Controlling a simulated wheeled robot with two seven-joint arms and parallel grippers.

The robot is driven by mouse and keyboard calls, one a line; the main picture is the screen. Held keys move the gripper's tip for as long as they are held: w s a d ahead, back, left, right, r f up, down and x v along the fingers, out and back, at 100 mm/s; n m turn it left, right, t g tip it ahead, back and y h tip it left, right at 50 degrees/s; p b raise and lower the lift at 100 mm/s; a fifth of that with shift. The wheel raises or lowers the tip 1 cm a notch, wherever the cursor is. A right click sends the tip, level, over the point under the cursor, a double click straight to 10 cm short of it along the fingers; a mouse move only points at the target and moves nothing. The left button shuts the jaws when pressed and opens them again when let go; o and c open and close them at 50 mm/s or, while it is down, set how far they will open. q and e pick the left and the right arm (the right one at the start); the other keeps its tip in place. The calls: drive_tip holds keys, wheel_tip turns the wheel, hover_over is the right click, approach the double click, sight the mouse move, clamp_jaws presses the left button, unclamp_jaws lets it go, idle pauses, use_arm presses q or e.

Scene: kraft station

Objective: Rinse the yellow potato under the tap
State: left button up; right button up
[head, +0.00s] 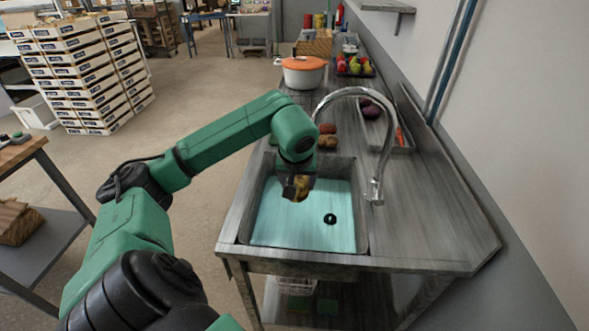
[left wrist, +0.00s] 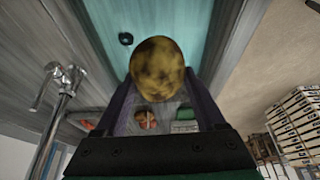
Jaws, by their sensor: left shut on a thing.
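The yellow potato (left wrist: 158,69) is mottled with brown dirt and sits between the fingers of my left gripper (left wrist: 160,85), which is shut on it. In the head view the potato (head: 301,187) shows partly behind the gripper, over the left back part of the sink (head: 361,225). The sink basin is teal inside, with a dark drain (head: 330,218). The tap (head: 376,185) is a curved chrome spout at the right of the sink, arching over its back edge. I cannot make out running water. My right gripper is not in view.
Brown potatoes (head: 327,134) lie on the counter behind the sink. A white pot with an orange lid (head: 303,72) stands farther back. The counter right of the sink is clear.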

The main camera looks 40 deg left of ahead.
use_arm(q)
drive_tip(key=w+a+f+p, duration=0.2)
drive_tip(key=w+a, duration=0.1)
drive_tip(key=w, duration=0.7)
drive_tip(key=shift+w+a, duration=0.2)
drive_tip(key=shift+a, duration=0.2)
drive_tip(key=shift+f, duration=0.1)
drive_tip(key=shift+w+d+p, duration=0.2)
drive_tip(key=shift+d+p, duration=0.25)
drive_tip(key=shift+d, duration=0.15)
drive_tip(key=shift+a, duration=0.15)
drive_tip(key=shift+s+a, duration=0.25)
drive_tip(key=shift+a, duration=0.2)
drive_tip(key=shift+w+d, duration=0.25)
drive_tip(key=shift+d, duration=0.35)
